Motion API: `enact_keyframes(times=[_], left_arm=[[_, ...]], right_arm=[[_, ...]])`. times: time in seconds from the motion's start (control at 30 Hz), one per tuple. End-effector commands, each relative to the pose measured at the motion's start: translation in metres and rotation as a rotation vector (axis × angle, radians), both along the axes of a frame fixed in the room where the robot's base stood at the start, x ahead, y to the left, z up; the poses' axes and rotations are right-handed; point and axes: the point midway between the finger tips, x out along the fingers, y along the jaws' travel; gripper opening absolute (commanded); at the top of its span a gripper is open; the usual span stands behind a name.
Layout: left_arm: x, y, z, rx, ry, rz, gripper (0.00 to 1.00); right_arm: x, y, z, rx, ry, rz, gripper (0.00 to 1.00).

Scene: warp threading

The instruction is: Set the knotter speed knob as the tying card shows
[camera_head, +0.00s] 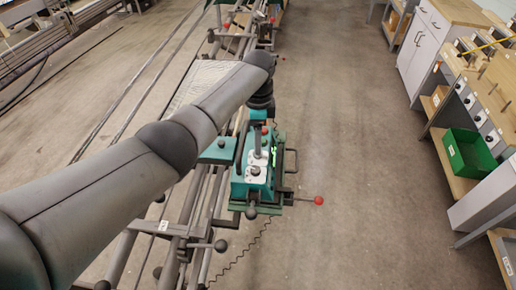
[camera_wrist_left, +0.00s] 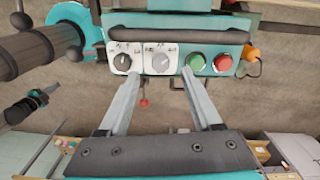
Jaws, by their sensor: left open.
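The teal knotter (camera_head: 252,182) sits on the rail frame in the head view, with a white dial plate on top. In the left wrist view its control panel shows a white-plated knob (camera_wrist_left: 122,62) at left, a grey knob (camera_wrist_left: 160,59) beside it, then a green button (camera_wrist_left: 194,61) and a red button (camera_wrist_left: 222,63). The dial markings are too small to read. My left gripper (camera_wrist_left: 162,74) is open, its fingertips at the panel's near edge on either side of the grey knob, apart from it. I cannot make out the tying card. My right gripper is out of view.
A lever with a red ball (camera_head: 318,201) sticks out right of the knotter. A black bar (camera_wrist_left: 178,35) crosses above the panel. At right stand a workbench (camera_head: 490,85) and a green bin (camera_head: 470,153). The floor between is clear.

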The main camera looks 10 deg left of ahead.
Motion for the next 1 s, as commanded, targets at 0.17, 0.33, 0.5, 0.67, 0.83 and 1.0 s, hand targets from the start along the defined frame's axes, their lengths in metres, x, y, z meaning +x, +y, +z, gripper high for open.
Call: enact_keyframes(times=[0.17,0.33,0.5,0.67,0.83,1.0], left_arm=[[0.0,0.0,-0.03,0.0,0.001,0.0,0.66],[0.0,0.0,-0.043,0.0,0.0,0.0,0.66],[0.0,0.0,-0.045,0.0,0.0,0.0,0.66],[0.0,0.0,-0.045,-0.001,-0.001,0.0,0.66],[0.0,0.0,-0.045,-0.001,0.0,0.0,0.5],[0.0,0.0,-0.045,-0.001,0.0,0.001,0.31]], right_arm=[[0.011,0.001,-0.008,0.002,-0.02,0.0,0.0],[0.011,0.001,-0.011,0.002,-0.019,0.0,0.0],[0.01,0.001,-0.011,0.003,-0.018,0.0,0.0],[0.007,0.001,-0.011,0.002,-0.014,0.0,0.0],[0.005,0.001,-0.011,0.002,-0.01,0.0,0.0],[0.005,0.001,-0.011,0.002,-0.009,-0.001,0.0]])
